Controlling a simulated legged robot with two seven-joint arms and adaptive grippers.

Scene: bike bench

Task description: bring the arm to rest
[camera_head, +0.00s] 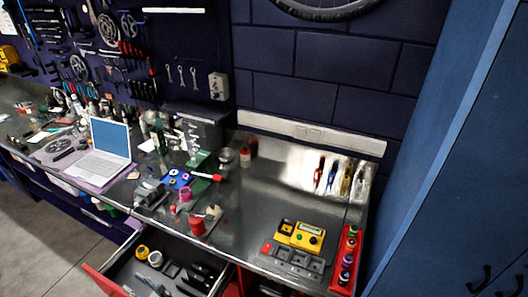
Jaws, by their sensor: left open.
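Neither of my arms can be made out in the head view, and no gripper shows over the bench or in front of it. The steel workbench (262,205) runs from the left to the right corner. On its right part stands a yellow device (300,235) with a small display and buttons, with grey blocks in front of it. A red tray (347,258) with several small round items lies at the right end.
A drawer with a red edge (103,281) stands open at the front, with tools inside. A laptop (104,150) and clutter fill the left. Several hand tools (338,177) stand at the back right. A blue cabinet (440,150) bounds the right side. The bench middle is fairly clear.

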